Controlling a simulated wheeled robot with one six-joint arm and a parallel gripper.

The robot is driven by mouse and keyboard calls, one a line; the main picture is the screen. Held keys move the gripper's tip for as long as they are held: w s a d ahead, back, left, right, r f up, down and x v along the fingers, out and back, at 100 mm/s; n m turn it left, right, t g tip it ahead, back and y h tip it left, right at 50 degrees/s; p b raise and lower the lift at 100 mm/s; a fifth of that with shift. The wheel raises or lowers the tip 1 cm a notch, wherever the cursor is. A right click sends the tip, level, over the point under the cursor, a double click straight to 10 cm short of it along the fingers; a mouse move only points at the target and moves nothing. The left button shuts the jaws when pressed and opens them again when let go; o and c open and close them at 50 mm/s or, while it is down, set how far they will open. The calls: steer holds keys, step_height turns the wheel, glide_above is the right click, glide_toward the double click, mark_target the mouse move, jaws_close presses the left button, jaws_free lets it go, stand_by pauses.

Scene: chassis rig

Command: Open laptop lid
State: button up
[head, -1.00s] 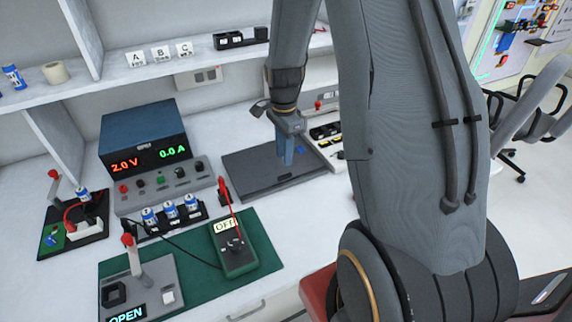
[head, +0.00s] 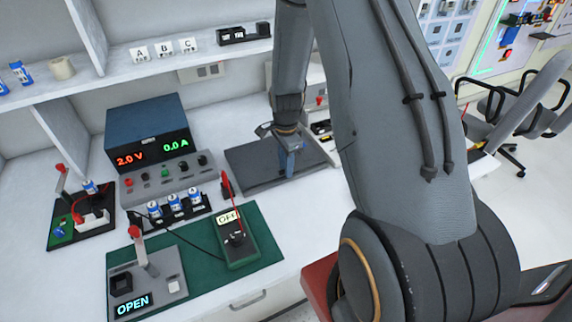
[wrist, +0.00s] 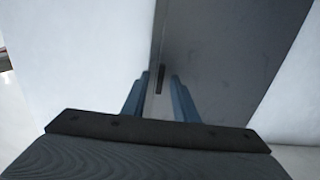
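The laptop (head: 245,158) is a dark grey flat slab on the white bench, right of the power supply. Its lid lies flat and looks closed. My gripper (head: 288,175), with blue-grey fingers, points down over the laptop's front half. In the wrist view the two fingers (wrist: 158,100) stand apart with nothing clearly held between them. The laptop's dark surface (wrist: 220,50) fills the right part there, and its edge, with a short dark notch (wrist: 160,78), runs up between the fingers. I cannot tell whether a finger touches the laptop.
A power supply (head: 148,140) reading 2.0 V stands to the left. A multimeter (head: 238,250) on a green mat (head: 210,275) and a switch panel marked OPEN (head: 170,270) are in front. A shelf (head: 115,77) runs above. Free bench shows around the laptop's near side.

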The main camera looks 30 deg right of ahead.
jaws_close()
stand_by(1.4)
